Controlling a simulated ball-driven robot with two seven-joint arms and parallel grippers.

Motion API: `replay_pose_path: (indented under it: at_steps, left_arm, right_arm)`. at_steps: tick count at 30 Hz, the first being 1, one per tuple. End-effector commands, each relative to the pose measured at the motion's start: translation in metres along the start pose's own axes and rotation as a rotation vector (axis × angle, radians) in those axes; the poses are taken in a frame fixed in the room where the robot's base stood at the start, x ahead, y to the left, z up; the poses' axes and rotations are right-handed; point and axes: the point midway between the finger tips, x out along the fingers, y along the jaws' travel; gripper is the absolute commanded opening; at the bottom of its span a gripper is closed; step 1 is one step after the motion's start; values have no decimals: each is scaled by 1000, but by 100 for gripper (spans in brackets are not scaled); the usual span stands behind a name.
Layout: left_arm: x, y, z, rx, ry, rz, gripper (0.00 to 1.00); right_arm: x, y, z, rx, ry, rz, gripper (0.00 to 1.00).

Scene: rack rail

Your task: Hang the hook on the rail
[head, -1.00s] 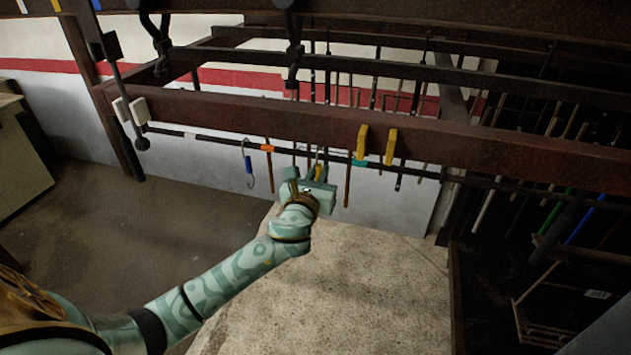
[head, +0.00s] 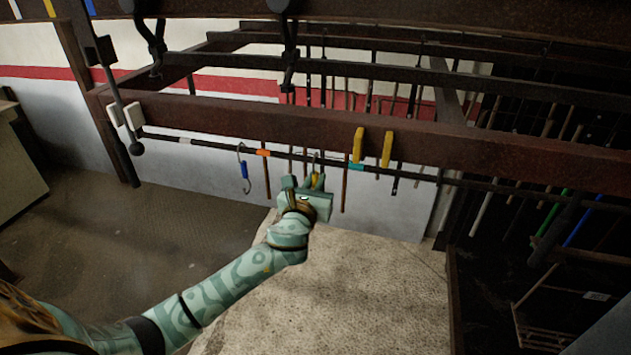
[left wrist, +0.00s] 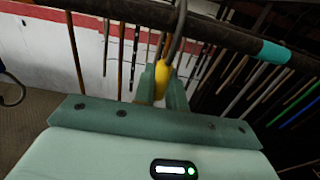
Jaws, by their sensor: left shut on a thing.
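The hook (left wrist: 161,75) has a yellow grip and a grey metal bend. My left gripper (left wrist: 163,84) is shut on the yellow grip, with the bend rising above the jaws. The hook (head: 320,181) also shows small in the head view, above my left gripper (head: 304,185). The rail (head: 215,147) is a thin dark bar with white, orange and teal bands. The hook's bend meets the rail (left wrist: 222,36) in the left wrist view, between the orange and teal bands. I cannot tell whether it bears on the rail. My right gripper is not in view.
A blue-gripped hook (head: 244,170) hangs on the rail to the left of my gripper. A thick brown beam (head: 250,118) with two yellow blocks (head: 372,147) runs above the rail. Several thin rods hang behind. A pale slab (head: 340,290) lies below.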

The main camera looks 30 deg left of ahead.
Motion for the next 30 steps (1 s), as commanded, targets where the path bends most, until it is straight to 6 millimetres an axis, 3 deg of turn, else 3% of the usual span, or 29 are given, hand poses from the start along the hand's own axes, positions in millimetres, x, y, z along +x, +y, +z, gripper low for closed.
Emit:
replay_pose_path:
  at_steps: [3,4,6,15,19,23,30]
  left_arm:
    - [0,0,-2,0,0,0,0]
    - [0,0,-2,0,0,0,18]
    - [0,0,-2,0,0,0,38]
    - [-1,0,-2,0,1,0,38]
    - [-13,0,-3,0,1,-2,38]
    - [-42,0,-4,1,2,-2,38]
    - [-108,0,-5,-1,3,-2,38]
  right_arm:
    - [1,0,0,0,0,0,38]
    - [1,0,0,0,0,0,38]
    - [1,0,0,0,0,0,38]
    - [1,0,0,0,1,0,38]
    - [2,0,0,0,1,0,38]
    - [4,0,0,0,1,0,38]
    - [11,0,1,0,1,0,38]
